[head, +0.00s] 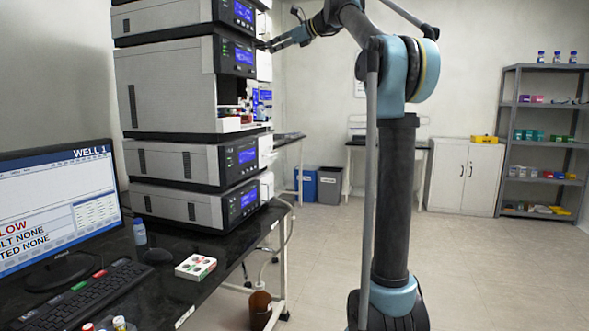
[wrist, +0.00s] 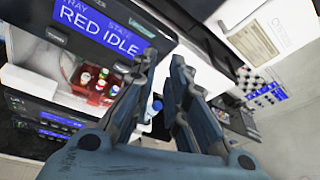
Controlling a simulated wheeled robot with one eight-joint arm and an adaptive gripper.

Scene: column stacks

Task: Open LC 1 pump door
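A tall stack of instrument modules stands on the bench at left in the head view. Two low modules, the upper one (head: 178,162) and the bottom one (head: 195,205), have blue displays at their right ends. I cannot read which is the LC 1 pump, and no pump door is clearly seen open. My gripper (head: 266,46) is beside the right face of the tall upper module (head: 168,85). In the wrist view my gripper (wrist: 164,62) has its fingers apart with nothing between them. A display (wrist: 100,28) reading "RED IDLE" is close beside the left finger.
An open bay with capped vials in a red tray (wrist: 92,90) lies below that display. A monitor (head: 62,205), keyboard (head: 78,300) and small box (head: 195,267) are on the dark bench. A brown container (head: 261,310) stands underneath. The floor at right is clear.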

